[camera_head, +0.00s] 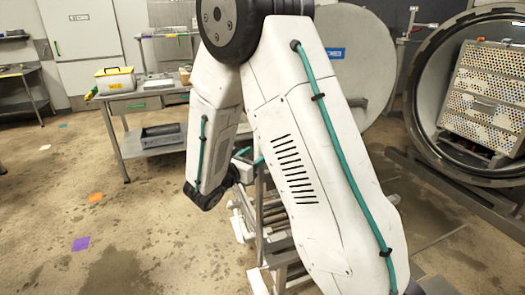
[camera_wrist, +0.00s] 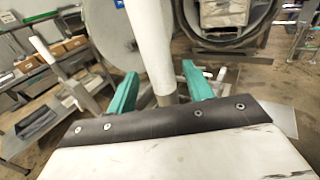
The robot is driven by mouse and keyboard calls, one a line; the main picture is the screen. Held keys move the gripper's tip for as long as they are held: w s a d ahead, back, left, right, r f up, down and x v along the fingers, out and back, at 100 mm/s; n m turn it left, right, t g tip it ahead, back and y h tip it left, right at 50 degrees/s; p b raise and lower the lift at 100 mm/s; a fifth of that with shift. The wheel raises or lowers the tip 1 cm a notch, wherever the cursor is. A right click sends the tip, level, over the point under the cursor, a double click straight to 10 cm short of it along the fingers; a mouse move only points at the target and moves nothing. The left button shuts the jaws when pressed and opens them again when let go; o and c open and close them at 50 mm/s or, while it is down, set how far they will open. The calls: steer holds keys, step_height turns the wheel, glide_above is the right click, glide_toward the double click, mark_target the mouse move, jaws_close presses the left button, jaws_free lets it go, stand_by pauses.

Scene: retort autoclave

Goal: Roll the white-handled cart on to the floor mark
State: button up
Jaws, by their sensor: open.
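The cart (camera_head: 275,215) has a metal frame and stands behind my arm in the head view, mostly hidden by it. In the wrist view, a white handle (camera_wrist: 150,40) runs up between the two teal fingers of my gripper (camera_wrist: 161,90). The fingers are open, one on each side of the handle; I cannot tell whether either touches it. In the head view the gripper is mostly hidden behind my arm. Coloured floor marks lie at the left: purple (camera_head: 81,243), orange (camera_head: 96,197), white (camera_head: 45,147) and teal (camera_head: 63,125).
A steel table (camera_head: 150,103) behind holds a yellow-and-white box (camera_head: 115,80), with a grey tray (camera_head: 160,137) on its lower shelf. The open round autoclave (camera_head: 418,110) at right holds a perforated basket (camera_head: 487,95); its grey door (camera_head: 365,85) stands open.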

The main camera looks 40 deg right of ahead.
mark_target(263, 150)
steer(key=x, duration=0.4)
steer(key=shift+w+d, duration=0.1)
steer(key=shift+d, duration=0.3)
jaws_close()
